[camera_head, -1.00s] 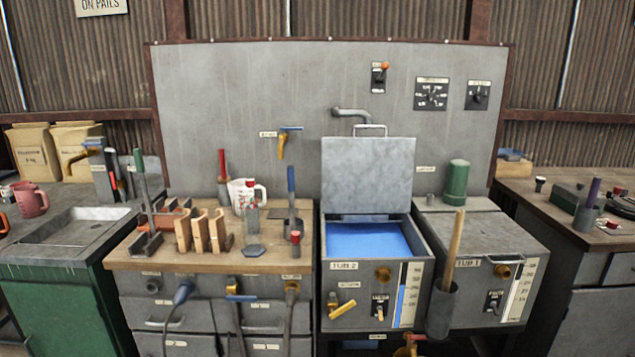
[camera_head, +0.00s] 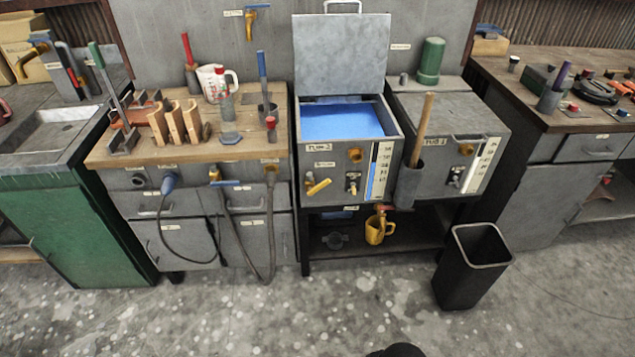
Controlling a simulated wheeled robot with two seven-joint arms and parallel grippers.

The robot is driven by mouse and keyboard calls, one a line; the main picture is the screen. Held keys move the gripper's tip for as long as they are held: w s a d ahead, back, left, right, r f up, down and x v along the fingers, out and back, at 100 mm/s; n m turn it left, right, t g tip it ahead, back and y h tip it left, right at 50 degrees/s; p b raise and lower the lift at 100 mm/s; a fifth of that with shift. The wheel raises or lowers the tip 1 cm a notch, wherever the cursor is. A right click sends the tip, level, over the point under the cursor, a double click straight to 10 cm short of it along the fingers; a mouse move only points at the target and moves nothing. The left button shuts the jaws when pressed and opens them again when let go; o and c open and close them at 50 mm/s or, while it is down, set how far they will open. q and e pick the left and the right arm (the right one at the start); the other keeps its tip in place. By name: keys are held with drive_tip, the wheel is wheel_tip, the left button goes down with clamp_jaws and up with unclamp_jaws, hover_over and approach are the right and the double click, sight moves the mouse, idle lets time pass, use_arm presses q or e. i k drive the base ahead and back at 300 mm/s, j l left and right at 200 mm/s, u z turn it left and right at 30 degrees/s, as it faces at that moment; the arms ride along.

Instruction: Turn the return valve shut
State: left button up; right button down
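A valve with a yellow lever (camera_head: 318,187) sits low on the left of the front of tub 2 (camera_head: 333,176). Its lever slants up to the right. A small label (camera_head: 324,164) above it is too blurred to read surely, so I cannot confirm it is the return valve. Tub 2 holds blue liquid (camera_head: 340,121), and its metal lid (camera_head: 341,56) stands raised. Other valves show: a brass one on the wall (camera_head: 250,24) and a blue-handled one (camera_head: 224,183) on the bench front. Neither of my grippers is in view.
A black bin (camera_head: 473,266) stands on the floor at the right. A wooden-handled tool (camera_head: 422,128) sits in a grey holder (camera_head: 408,186). The floor in front is clear.

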sight(312, 192)
drive_tip(key=l+u, duration=0.45)
drive_tip(key=i+l+u, duration=0.1)
drive_tip(key=l+u, duration=0.6)
drive_tip(key=u, duration=0.2)
drive_tip(key=k+l, duration=0.1)
drive_tip(key=l, duration=0.35)
drive_tip(key=k+l+u, duration=0.1)
drive_tip(key=l, duration=0.3)
drive_tip(key=k+l, duration=0.15)
drive_tip(key=l, duration=0.3)
drive_tip(key=k+l+u, duration=0.15)
drive_tip(key=l, duration=0.25)
drive_tip(key=k+l, duration=0.15)
drive_tip(key=l, duration=0.3)
drive_tip(key=k+l+u, duration=0.1)
drive_tip(key=l, duration=0.3)
drive_tip(key=k+l, duration=0.2)
drive_tip(key=l, duration=0.2)
drive_tip(key=k+l+u, duration=0.1)
drive_tip(key=l, duration=0.3)
drive_tip(key=k, duration=0.05)
